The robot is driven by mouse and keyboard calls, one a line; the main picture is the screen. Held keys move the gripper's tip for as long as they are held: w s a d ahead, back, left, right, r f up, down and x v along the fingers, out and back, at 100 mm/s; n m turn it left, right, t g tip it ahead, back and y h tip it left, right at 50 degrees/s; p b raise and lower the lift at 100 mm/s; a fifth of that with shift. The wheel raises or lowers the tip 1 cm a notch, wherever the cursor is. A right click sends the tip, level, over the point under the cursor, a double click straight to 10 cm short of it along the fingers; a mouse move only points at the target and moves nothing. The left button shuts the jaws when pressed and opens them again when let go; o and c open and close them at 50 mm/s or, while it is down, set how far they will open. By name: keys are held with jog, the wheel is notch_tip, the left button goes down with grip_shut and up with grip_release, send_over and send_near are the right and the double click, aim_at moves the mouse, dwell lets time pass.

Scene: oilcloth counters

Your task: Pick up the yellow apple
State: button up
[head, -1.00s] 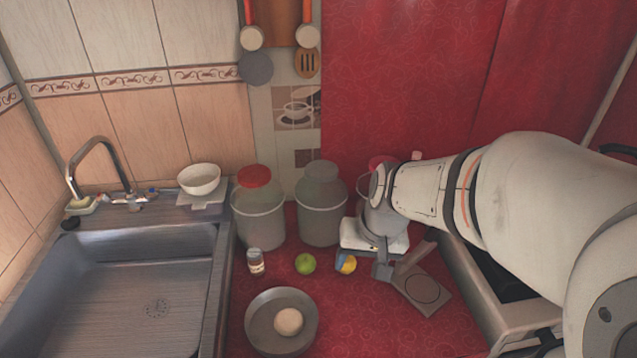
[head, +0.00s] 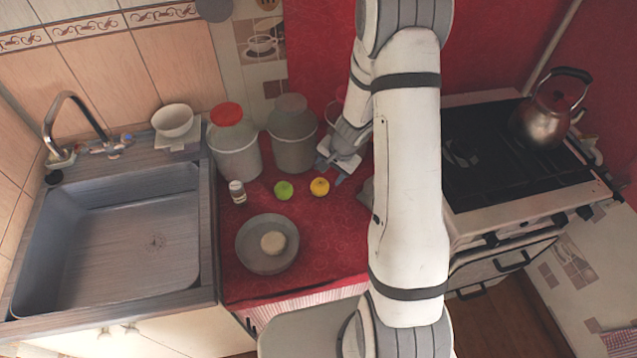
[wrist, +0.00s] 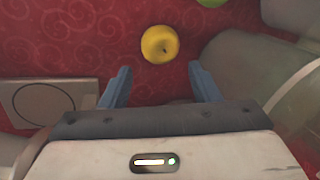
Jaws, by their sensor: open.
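The yellow apple (head: 320,187) lies on the red oilcloth counter (head: 325,250), to the right of a green apple (head: 284,190). In the wrist view the yellow apple (wrist: 160,44) is ahead of my gripper (wrist: 158,84), roughly centred between the two blue fingers and beyond their tips. My gripper (head: 332,172) is open with nothing between its fingers. In the head view it is just right of and behind the yellow apple, and my arm covers part of it. I cannot tell its exact height above the cloth.
Large jars (head: 236,152) (head: 292,142) stand behind the apples. A small jar (head: 237,192) stands left of the green apple. A pan (head: 251,262) with a round pale item is in front. The sink (head: 115,240) is left; the stove (head: 500,160) with a kettle (head: 548,115) is right.

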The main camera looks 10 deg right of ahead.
aim_at(322, 183)
jog(key=b+x, duration=0.1)
jog(key=x, duration=0.7)
jog(key=shift+s+a+r, duration=0.1)
jog(key=shift+a, duration=0.05)
jog(key=c, duration=0.7)
jog(key=shift+o, duration=0.2)
jog(key=shift+r, duration=0.1)
